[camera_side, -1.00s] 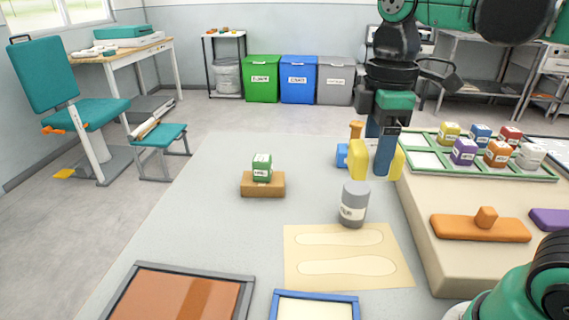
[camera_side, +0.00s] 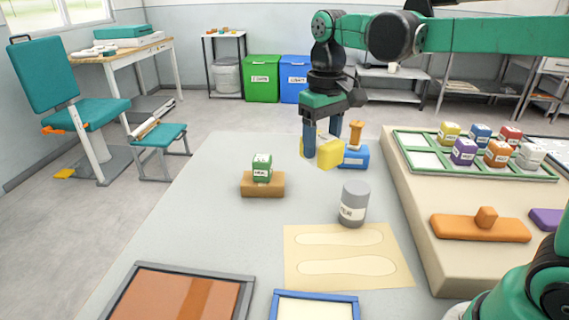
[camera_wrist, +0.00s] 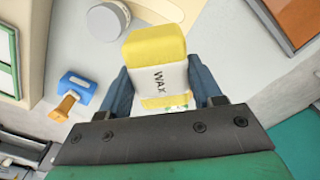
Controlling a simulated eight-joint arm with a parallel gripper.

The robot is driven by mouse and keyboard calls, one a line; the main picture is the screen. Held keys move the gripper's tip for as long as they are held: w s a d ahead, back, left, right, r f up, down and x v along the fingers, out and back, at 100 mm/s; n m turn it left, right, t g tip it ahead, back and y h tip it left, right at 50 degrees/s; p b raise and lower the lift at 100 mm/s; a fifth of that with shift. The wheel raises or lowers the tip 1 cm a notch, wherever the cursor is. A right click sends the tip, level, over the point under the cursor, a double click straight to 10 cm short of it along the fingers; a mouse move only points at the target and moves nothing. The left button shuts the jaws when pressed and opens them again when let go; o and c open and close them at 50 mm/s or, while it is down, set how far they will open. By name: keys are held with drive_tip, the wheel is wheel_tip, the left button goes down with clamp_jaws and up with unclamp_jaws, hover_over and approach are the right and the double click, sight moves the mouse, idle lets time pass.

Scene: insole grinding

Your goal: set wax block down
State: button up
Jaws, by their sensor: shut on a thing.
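The wax block (camera_wrist: 157,68) is yellow with a white label reading WAX. My gripper (camera_wrist: 160,80) is shut on it, with a dark blue finger on each side. In the side view, the yellow wax block (camera_side: 330,153) shows at the fingertips of my gripper (camera_side: 321,146), above the far part of the grey table. Whether its underside touches the table cannot be told. It is left of a blue tool with a wooden knob (camera_side: 354,157), close to it in the picture.
A grey can (camera_side: 354,206) stands nearer the camera, behind a sheet with insole outlines (camera_side: 300,255). A green block (camera_side: 262,162) sits on a brown brick (camera_side: 262,187) to the left. A raised board (camera_side: 410,195) with several coloured blocks is right. The table's far left is clear.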

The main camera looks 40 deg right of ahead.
idle(0.3)
drive_tip(key=shift+s+r+n, duration=0.15)
drive_tip(key=shift+s+n, duration=0.15)
drive_tip(key=s+r+n, duration=0.3)
drive_tip(key=s+n, duration=0.7)
drive_tip(key=shift+s+a+n, duration=0.3)
drive_tip(key=shift+s+a, duration=0.05)
drive_tip(key=shift+s, duration=0.05)
wheel_tip(320, 180, down, 19)
drive_tip(key=shift+f, duration=0.2)
drive_tip(key=shift+f, duration=0.1)
